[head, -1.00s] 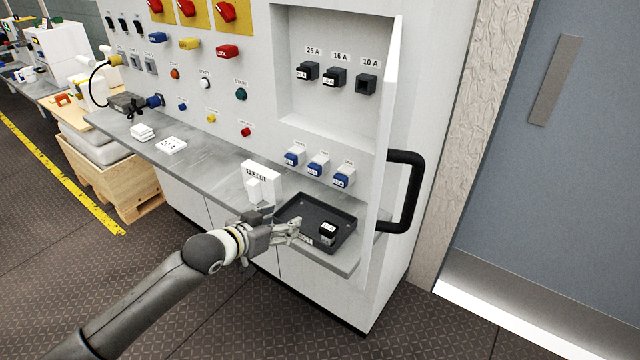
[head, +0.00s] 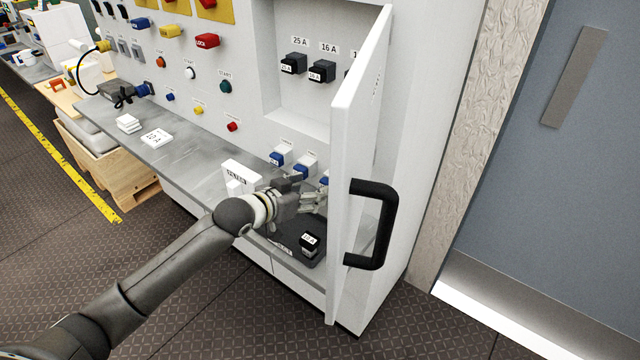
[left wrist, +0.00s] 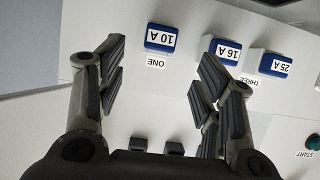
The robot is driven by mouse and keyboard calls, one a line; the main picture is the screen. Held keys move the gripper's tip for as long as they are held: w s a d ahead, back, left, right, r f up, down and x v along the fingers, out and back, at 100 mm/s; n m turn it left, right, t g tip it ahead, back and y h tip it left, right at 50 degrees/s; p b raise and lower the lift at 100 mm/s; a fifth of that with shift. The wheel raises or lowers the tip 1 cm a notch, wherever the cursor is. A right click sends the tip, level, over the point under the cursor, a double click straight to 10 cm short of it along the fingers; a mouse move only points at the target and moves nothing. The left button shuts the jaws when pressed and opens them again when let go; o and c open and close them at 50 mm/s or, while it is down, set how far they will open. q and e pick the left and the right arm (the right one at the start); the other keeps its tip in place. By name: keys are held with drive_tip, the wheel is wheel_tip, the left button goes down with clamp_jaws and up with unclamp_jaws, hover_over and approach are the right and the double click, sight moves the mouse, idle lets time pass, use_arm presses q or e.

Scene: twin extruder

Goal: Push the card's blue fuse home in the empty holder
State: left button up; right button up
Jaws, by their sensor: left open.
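Three blue-faced fuses sit in a row on the panel. In the left wrist view, which is upside down, the 10 A fuse (left wrist: 161,40) is above the word ONE, with the 16 A (left wrist: 224,51) and 25 A (left wrist: 275,65) fuses to its right. My left gripper (left wrist: 160,65) is open and empty; the 10 A fuse shows between its fingers, apparently beyond the tips. In the head view this gripper (head: 318,203) is over the tray, close to the fuse row. The card (head: 157,137) lies on the shelf, its print hard to read. My right gripper is out of view.
A recess above has black fuses under 25 A (head: 293,64) and 16 A (head: 321,71); the door (head: 352,130) hides the place to their right. Its black handle (head: 374,225) sticks out. The dark tray (head: 315,264) holds a black fuse (head: 309,243). A white block (head: 240,172) stands beside my wrist.

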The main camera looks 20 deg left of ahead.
sight(325, 184)
use_arm(q)
drive_tip(key=x, duration=0.4)
drive_tip(key=shift+w, duration=0.1)
drive_tip(key=shift+w+d+f, duration=0.25)
drive_tip(key=shift+w+f, duration=0.05)
drive_tip(key=shift+w, duration=0.25)
drive_tip(key=shift+w+d+f, duration=0.15)
drive_tip(key=shift+w+f, duration=0.05)
drive_tip(key=shift+w, duration=0.2)
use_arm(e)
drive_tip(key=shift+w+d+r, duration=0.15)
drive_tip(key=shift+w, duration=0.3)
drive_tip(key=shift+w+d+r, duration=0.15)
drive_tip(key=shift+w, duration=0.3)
use_arm(q)
drive_tip(key=shift+c, duration=0.4)
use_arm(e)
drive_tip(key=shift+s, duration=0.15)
use_arm(q)
drive_tip(key=shift+c, duration=1.4)
drive_tip(key=c, duration=0.8)
drive_tip(key=shift+s+p, duration=0.1)
drive_tip(key=shift+p, duration=0.2)
drive_tip(key=shift+c, duration=0.2)
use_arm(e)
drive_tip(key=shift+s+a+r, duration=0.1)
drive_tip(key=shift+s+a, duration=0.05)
